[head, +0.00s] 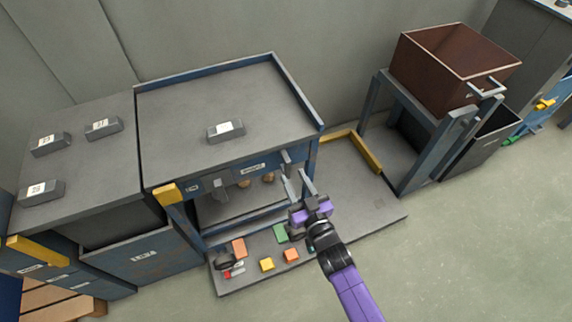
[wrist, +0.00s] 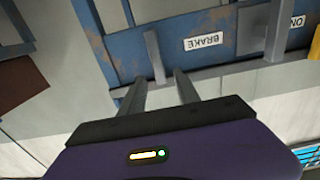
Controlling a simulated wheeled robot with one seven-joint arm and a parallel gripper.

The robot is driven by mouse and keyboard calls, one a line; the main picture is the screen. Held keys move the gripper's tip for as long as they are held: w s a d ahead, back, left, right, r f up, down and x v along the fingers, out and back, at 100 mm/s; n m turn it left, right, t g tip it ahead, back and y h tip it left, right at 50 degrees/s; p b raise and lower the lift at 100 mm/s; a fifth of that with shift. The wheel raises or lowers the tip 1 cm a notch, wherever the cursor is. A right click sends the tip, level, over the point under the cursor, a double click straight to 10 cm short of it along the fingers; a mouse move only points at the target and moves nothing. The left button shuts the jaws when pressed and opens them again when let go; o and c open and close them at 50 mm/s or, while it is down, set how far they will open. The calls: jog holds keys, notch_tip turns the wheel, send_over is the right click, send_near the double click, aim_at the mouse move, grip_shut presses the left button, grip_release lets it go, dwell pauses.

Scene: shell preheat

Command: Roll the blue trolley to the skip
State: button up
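A blue-framed unit with a flat grey top (head: 220,105) stands in the middle of the head view. Its blue front panel (wrist: 120,40) carries a BRAKE label (wrist: 203,41) and a short grey lever (wrist: 153,55); wheels are not visible, so I cannot tell whether this is the trolley. My gripper (head: 298,180) is at this unit's front right. Its fingers (wrist: 160,86) are open, apart, with the lever's end appearing between their tips; contact is unclear. A brown open box (head: 450,75) sits on a blue stand at the right, possibly the skip.
A low grey platform (head: 385,212) holds several coloured blocks (head: 267,264) in front of the unit. A yellow rail (head: 366,152) edges its back. A dark bin (head: 488,140) stands below the brown box. Grey benches with labelled blocks (head: 50,144) are left. Floor at right is clear.

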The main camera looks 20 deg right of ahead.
aim_at(289, 167)
jog(key=w+b, duration=0.1)
jog(key=w, duration=0.3)
jog(key=shift+w+d+f, duration=0.1)
jog(key=shift+w+b, duration=0.5)
jog(key=shift+w, duration=0.4)
grip_shut()
dwell(0.6)
